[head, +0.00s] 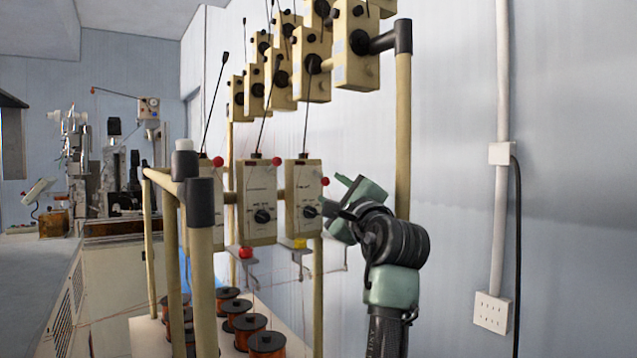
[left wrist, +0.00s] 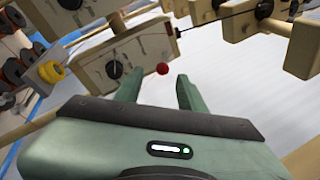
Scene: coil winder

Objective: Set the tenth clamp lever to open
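Cream tensioner boxes with black dials hang on a rail in the head view. The nearest box (head: 303,198) has a small red ball knob (head: 325,181) at its upper right. My left gripper (head: 337,194) is just right of this box, fingers apart and empty. In the left wrist view, a red ball (left wrist: 162,68) shows beyond and between the open fingertips (left wrist: 160,82), beside a box (left wrist: 144,48). I cannot tell whether a finger touches it. Other red knobs show on the neighbouring boxes (head: 257,200). No numbering is readable, so I cannot tell which lever is the tenth.
An upper row of similar boxes (head: 357,45) hangs above, with thin rods rising from the lower boxes. A beige post (head: 403,130) stands close behind my left gripper. Copper wire spools (head: 267,345) stand below. The wall at right carries a white conduit (head: 503,220).

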